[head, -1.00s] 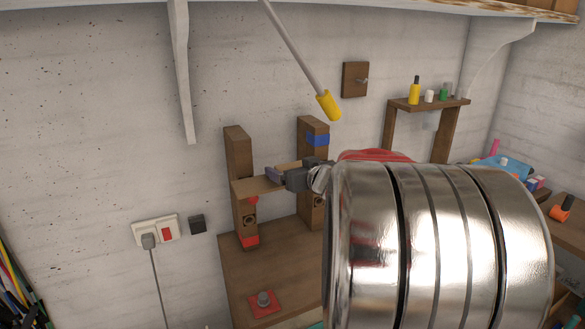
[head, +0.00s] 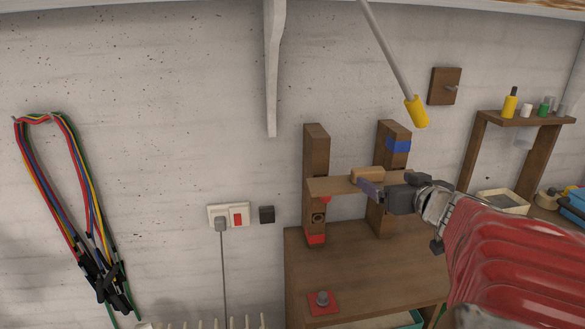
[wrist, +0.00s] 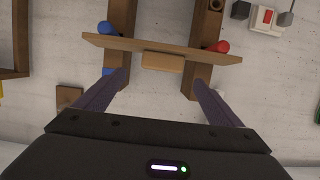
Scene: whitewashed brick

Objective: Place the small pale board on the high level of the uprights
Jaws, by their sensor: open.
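The small pale board (head: 335,187) lies across the two wooden uprights, the left one (head: 316,150) and the right one (head: 388,222). In the wrist view the board (wrist: 110,43) runs above a red peg (wrist: 217,47) on one upright and a blue peg (wrist: 105,28) on the other. A second blue peg (wrist: 108,71) is above the board's level. A tan block (wrist: 163,61) is at the board's middle; it also shows in the head view (head: 368,174). My gripper (wrist: 160,77) is open, its fingers apart just in front of the block. Contact is unclear.
A wooden base (head: 370,265) carries a red plate with a knob (head: 323,302). A yellow-tipped rod (head: 416,112) hangs above the right upright. A small shelf with bottles (head: 525,119) stands right. A socket (head: 229,216) and hanging cables (head: 75,200) are left.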

